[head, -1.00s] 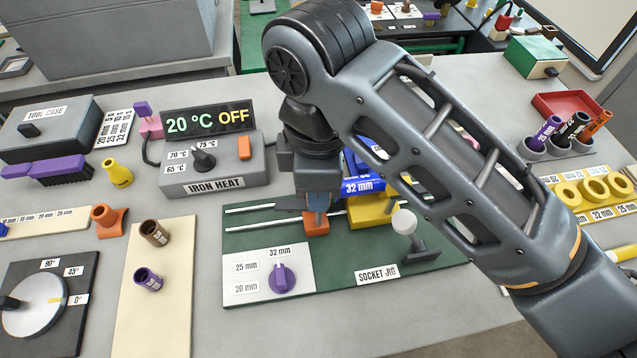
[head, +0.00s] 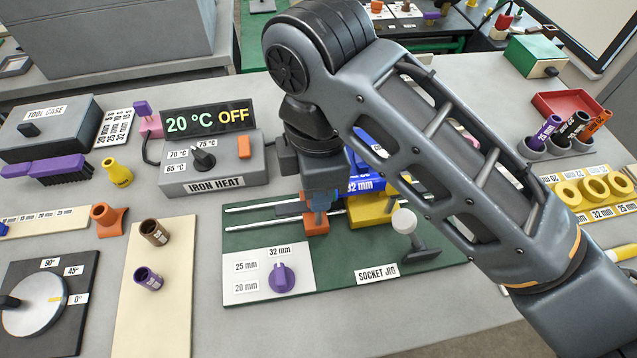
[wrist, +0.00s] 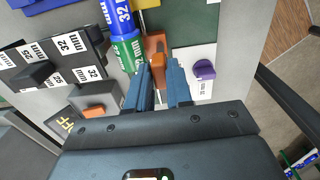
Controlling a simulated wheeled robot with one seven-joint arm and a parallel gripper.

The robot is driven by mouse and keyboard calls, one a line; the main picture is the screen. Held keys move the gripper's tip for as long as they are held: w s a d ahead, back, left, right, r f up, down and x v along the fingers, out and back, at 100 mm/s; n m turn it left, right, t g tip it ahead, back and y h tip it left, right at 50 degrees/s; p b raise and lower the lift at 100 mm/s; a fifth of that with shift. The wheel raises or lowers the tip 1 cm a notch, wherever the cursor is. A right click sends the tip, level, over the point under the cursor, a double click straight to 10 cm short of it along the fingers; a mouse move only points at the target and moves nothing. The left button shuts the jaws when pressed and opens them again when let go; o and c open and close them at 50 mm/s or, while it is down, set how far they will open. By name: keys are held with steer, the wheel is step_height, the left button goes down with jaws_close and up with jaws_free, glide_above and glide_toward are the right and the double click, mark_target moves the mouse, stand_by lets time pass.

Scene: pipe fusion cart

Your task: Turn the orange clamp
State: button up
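My gripper (head: 318,206) points down on top of the clamp. In the wrist view its two blue fingers (wrist: 161,72) stand on either side of the clamp's upper part, with a narrow gap filled by it. The exact contact is partly hidden by the fingers.
A blue 32 mm pipe (head: 368,186) and the yellow holder (head: 372,213) lie right of the clamp. A white-knobbed lever (head: 404,222) stands farther right. The purple dial (head: 281,278) is in front. The iron heat box (head: 213,170) is to the left.

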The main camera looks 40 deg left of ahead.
steer(key=o, duration=0.4)
steer(key=shift+c, duration=0.2)
steer(key=shift+r, duration=3.9)
